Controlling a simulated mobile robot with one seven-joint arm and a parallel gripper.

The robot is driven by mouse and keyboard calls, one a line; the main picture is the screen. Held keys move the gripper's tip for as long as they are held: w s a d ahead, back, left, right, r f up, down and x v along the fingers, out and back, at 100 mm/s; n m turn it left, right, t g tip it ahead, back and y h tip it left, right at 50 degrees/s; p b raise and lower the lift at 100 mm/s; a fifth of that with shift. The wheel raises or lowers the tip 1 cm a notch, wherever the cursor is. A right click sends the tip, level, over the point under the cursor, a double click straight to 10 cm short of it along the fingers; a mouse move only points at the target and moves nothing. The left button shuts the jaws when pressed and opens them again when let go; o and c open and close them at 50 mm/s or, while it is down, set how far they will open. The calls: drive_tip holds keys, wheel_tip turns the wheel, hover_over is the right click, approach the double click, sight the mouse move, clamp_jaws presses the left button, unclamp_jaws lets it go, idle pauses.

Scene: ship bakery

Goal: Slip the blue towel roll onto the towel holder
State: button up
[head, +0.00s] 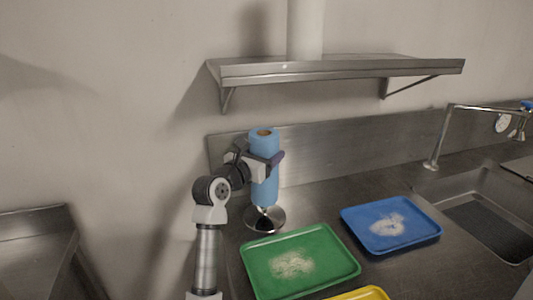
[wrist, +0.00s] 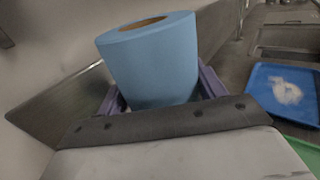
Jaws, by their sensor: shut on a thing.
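The blue towel roll (head: 264,143) stands upright in my gripper (head: 270,160), which is shut around its middle. In the wrist view the roll (wrist: 155,62) sits between the two purple fingers of my gripper (wrist: 160,98), with its brown core opening facing up. The towel holder (head: 265,219) shows as a round, shiny metal base on the counter directly below the roll. Its post is not visible. I cannot tell whether the post is inside the roll or how far the roll's lower end is from the base.
A green tray (head: 327,239) lies in front of the holder, with a blue tray (head: 352,215) to the right and a yellow tray (head: 362,293) at the bottom edge. A metal shelf (head: 340,68) hangs above. A sink (head: 485,220) and faucet (head: 434,150) are at the right.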

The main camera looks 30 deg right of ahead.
wheel_tip(320, 180, down, 5)
drive_tip(key=b, duration=0.4)
drive_tip(key=shift+f, duration=0.1)
drive_tip(key=shift+p, duration=0.55)
idle(0.9)
drive_tip(key=shift+a+f+b, duration=0.1)
drive_tip(key=shift+f+b, duration=0.2)
drive_tip(key=shift+f, duration=0.2)
idle(0.4)
drive_tip(key=o, duration=0.8)
drive_tip(key=shift+v, duration=5.5)
